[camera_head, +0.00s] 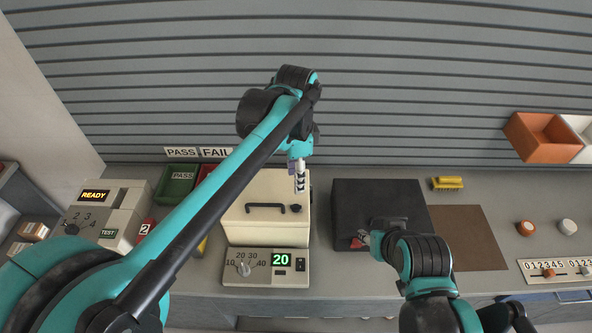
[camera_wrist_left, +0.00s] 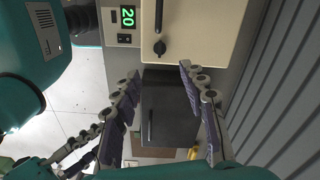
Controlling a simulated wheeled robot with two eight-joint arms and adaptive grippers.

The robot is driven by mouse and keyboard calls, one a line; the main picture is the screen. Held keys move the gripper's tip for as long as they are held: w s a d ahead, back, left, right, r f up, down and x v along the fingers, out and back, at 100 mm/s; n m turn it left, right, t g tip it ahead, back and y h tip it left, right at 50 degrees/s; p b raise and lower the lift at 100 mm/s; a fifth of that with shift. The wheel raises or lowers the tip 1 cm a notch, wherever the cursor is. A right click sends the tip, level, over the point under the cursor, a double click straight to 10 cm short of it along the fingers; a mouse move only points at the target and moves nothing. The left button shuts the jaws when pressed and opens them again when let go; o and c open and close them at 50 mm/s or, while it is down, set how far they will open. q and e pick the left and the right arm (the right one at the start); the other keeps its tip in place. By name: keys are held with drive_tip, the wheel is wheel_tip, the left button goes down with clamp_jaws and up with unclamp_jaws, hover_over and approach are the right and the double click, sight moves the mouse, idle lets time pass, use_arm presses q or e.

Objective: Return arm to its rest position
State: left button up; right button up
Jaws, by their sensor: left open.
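My left arm reaches in from the left across the head view. Its gripper (camera_head: 299,180) points down above the cream box with a dark handle (camera_head: 264,188). In the left wrist view the left gripper (camera_wrist_left: 160,72) has its fingers spread apart with nothing between them. The black box (camera_wrist_left: 170,108) shows beyond the fingers. My right arm is at the lower right in the head view. Its gripper (camera_head: 365,239) is at the front of the black box (camera_head: 375,195), and whether it touches cannot be told. Its fingers are too small to read.
A dial panel reading 20 (camera_head: 265,267) stands before the cream box. A READY tester (camera_head: 112,205) and PASS (camera_head: 176,183) and FAIL trays are left. A yellow brush (camera_head: 447,183), brown mat (camera_head: 470,238) and orange bin (camera_head: 541,137) are right. A slatted wall is behind.

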use_arm(q)
drive_tip(key=s+a+f+n+t+b, duration=0.3)
drive_tip(key=s+a+f+n+b, duration=0.1)
drive_tip(key=s+a+f+n, duration=0.2)
drive_tip(key=s+a+f+n+t+b, duration=0.4)
drive_tip(key=a+f+n, duration=0.4)
drive_tip(key=a, duration=0.3)
drive_tip(key=shift+s+f+n+b, duration=0.4)
drive_tip(key=shift+s+f+b, duration=0.2)
drive_tip(key=shift+s, duration=0.65)
drive_tip(key=shift+f, duration=0.1)
